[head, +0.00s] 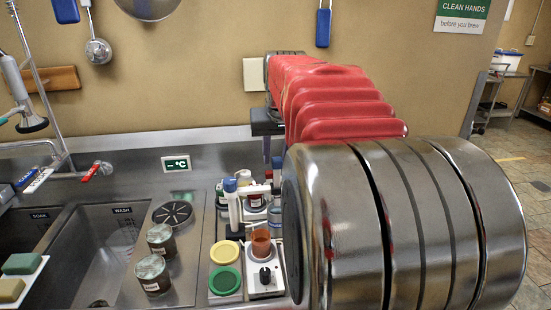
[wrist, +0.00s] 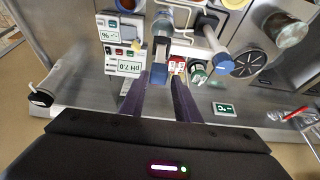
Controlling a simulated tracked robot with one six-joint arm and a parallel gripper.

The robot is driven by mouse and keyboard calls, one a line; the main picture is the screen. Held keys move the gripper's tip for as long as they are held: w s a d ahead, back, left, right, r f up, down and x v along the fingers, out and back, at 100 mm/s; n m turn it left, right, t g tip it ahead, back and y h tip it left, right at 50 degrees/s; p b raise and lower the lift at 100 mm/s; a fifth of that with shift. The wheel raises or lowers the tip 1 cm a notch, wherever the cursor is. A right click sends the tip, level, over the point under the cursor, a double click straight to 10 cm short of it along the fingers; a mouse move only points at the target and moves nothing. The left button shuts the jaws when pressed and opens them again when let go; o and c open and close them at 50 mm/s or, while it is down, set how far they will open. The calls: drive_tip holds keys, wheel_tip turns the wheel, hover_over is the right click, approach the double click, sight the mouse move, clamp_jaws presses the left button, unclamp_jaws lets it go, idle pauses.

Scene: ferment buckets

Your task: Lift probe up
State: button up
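My gripper (wrist: 160,82) shows in the wrist view as two dark fingers with a gap between them. In the head view it hangs near the back of the counter (head: 267,150), partly hidden by my arm. A slim piece with a blue top, apparently the probe (wrist: 158,73), lies between the fingertips in the wrist view. Clear space seems to show beside it, so the fingers look open and not closed on it. A similar blue top (head: 277,163) shows just below the fingers in the head view. Its lower part is hidden.
A white holder with a blue cap (head: 230,195), an amber beaker (head: 261,243), and yellow (head: 224,252) and green (head: 225,281) lids crowd the area. Jars (head: 161,240) stand left by the sink (head: 110,250). A °C display (head: 177,164) is behind.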

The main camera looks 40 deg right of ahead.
drive_tip(key=shift+o, duration=1.2)
drive_tip(key=shift+f, duration=0.2)
drive_tip(key=v, duration=1.3)
drive_tip(key=shift+s+r, duration=0.15)
drive_tip(key=shift+r, duration=0.2)
drive_tip(key=shift+c, duration=0.6)
